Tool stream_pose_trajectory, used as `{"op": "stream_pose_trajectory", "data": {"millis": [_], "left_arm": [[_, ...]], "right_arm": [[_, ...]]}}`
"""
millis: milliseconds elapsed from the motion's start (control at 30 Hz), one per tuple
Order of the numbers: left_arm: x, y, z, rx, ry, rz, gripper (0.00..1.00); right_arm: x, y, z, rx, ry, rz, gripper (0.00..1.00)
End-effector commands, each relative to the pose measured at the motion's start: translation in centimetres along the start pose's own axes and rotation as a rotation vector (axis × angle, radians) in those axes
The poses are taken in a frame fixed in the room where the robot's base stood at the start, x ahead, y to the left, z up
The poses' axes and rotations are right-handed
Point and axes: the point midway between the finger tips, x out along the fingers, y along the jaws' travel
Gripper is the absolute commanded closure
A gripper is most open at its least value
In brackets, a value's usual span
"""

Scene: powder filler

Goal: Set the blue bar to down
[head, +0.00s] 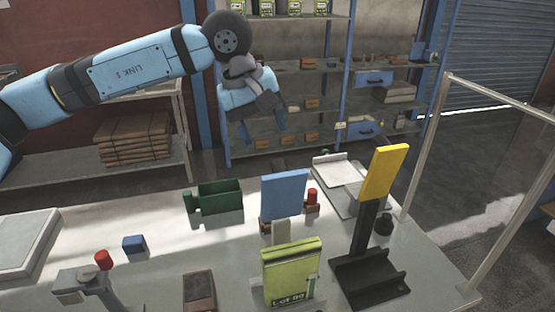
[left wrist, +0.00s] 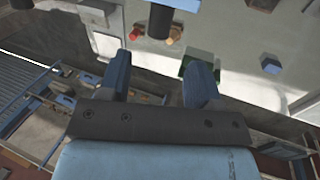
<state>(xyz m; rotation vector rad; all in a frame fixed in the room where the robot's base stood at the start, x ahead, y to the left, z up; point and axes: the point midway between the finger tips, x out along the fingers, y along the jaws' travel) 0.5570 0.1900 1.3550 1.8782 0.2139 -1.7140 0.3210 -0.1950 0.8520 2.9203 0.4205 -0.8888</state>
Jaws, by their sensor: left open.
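The blue bar (head: 284,195) is a flat blue plate standing upright, raised on a pale post on the white table, behind a lime-green box (head: 290,272). My left gripper (head: 262,130) hangs in the air beyond the far side of the table, above and slightly left of the blue bar and well apart from it. Its two blue fingers are spread with nothing between them, as the left wrist view (left wrist: 162,60) also shows. A blue shape at the top of the left wrist view may be the bar, but I cannot tell. My right gripper is not in view.
A yellow plate (head: 385,172) on a black stand (head: 368,275) is right of the blue bar. A green bin (head: 220,197), blue block (head: 134,245) and red-topped items stand around. A clear-panelled frame (head: 440,110) edges the right side. Shelves stand behind.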

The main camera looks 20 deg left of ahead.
Motion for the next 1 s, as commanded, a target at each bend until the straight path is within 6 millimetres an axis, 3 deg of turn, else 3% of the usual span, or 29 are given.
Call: {"op": "stream_pose_trajectory", "data": {"millis": [200,400,600,867,1000], "left_arm": [[4.7,0.0,0.1,0.0,-0.004,-0.003,0.42],[7.8,0.0,0.0,-0.001,-0.002,-0.002,0.42],[9.1,0.0,0.0,0.001,-0.001,-0.001,0.42],[9.3,-0.1,0.0,0.0,0.0,-0.001,0.42],[9.2,-0.1,0.0,0.0,-0.001,-0.001,0.72]], "right_arm": [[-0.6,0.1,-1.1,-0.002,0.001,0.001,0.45],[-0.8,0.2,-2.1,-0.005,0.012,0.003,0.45],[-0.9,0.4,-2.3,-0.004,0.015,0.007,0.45],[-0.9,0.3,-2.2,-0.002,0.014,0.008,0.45],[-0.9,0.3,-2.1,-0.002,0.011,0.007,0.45]]}}
